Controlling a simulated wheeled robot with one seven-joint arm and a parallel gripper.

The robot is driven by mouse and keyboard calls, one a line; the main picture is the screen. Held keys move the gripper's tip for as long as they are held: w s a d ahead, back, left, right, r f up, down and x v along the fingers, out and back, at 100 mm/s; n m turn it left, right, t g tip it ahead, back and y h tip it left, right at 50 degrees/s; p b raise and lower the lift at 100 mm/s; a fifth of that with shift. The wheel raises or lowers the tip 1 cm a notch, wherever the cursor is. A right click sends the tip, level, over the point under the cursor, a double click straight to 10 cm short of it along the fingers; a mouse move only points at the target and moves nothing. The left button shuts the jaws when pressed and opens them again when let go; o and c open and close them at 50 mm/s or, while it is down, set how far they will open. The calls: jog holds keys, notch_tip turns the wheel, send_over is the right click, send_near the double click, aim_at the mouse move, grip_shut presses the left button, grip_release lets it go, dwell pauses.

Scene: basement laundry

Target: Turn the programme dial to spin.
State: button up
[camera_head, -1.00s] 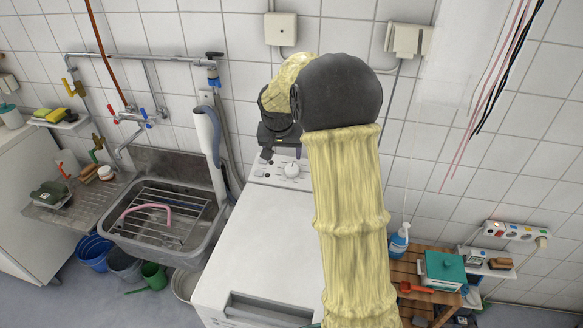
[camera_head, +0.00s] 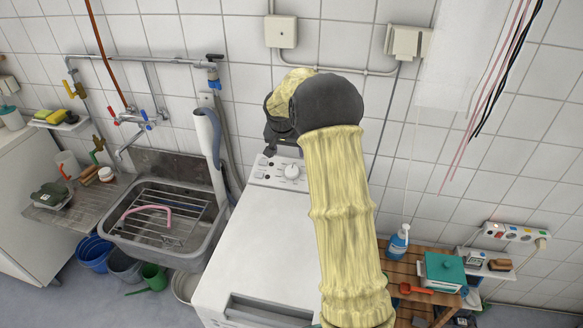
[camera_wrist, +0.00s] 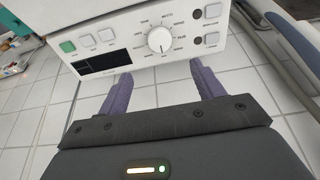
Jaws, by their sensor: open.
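The programme dial is a round white knob (camera_wrist: 160,39) on the white control panel of the washing machine, ringed by small printed labels. A small mark shows on the knob, but I cannot tell surely which label it points at. In the head view the fingers are hard to make out.
The panel also carries a green button (camera_wrist: 68,47), a dark display (camera_wrist: 100,60) and several pale buttons. A sink (camera_head: 160,225) with a rack stands left of the machine. A wooden shelf (camera_head: 395,268) with a bottle stands right. The machine's lid (camera_head: 262,240) is bare.

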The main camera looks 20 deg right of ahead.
aim_at(292, 169)
jog(key=p+x, duration=0.2)
jog(key=x, duration=1.1)
jog(key=shift+w, duration=0.1)
jog(key=shift+c, duration=0.5)
jog(key=c, duration=0.9)
jog(key=shift+o, duration=0.2)
